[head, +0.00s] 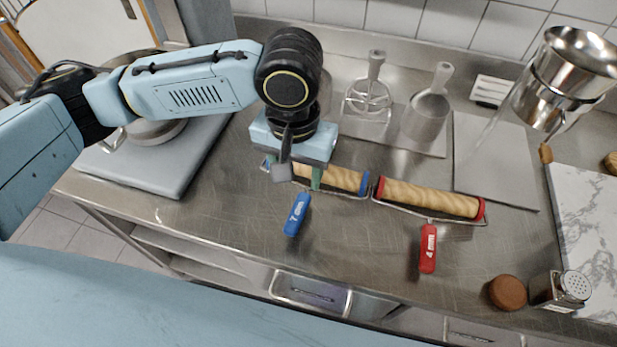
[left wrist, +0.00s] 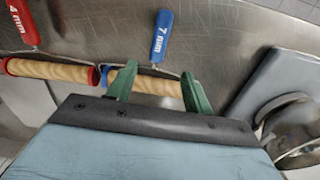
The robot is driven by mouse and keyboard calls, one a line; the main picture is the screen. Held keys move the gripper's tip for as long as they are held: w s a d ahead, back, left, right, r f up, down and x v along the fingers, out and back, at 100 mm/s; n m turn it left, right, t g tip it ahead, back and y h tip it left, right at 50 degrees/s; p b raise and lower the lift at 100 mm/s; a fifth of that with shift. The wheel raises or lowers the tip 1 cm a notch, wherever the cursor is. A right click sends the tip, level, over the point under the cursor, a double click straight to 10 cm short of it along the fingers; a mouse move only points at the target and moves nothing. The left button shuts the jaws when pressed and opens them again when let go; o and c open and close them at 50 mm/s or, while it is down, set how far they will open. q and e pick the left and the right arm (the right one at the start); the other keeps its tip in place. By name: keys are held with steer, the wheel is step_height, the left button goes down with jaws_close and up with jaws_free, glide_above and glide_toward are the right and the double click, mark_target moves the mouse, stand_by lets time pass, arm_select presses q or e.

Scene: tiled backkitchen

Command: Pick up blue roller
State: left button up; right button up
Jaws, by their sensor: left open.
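The blue roller (head: 343,178) lies on the steel counter, with a wooden barrel, blue end rings, a wire frame and a blue handle (head: 297,214) marked 7 mm pointing to the front. My left gripper (head: 297,180) is over the left part of its barrel and hides some of it. The blue handle (left wrist: 161,37) also shows there. My right gripper is not in view.
A red roller (head: 430,198) marked 4 mm lies close to the right. Utensils in clear holders (head: 368,100) stand behind. A grey board (head: 165,160) with a pan is at left. A brown round object (head: 508,292) and a shaker (head: 563,290) are front right.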

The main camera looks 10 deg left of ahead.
mark_target(300, 205)
arm_select(q)
step_height(300, 205, down, 8)
steer(key=shift+s+r+b, duration=0.1)
steer(key=shift+r+b, duration=0.15)
steer(key=shift+b, duration=0.3)
steer(key=shift+f, duration=0.25)
steer(key=shift+d+f, duration=0.1)
steer(key=shift+f, duration=0.75)
step_height(300, 205, down, 3)
steer(key=shift+f+b, duration=0.1)
steer(key=shift+b, duration=0.2)
steer(key=shift+f, duration=0.15)
steer(key=shift+c, duration=0.9)
steer(key=shift+d, duration=0.1)
jaws_close()
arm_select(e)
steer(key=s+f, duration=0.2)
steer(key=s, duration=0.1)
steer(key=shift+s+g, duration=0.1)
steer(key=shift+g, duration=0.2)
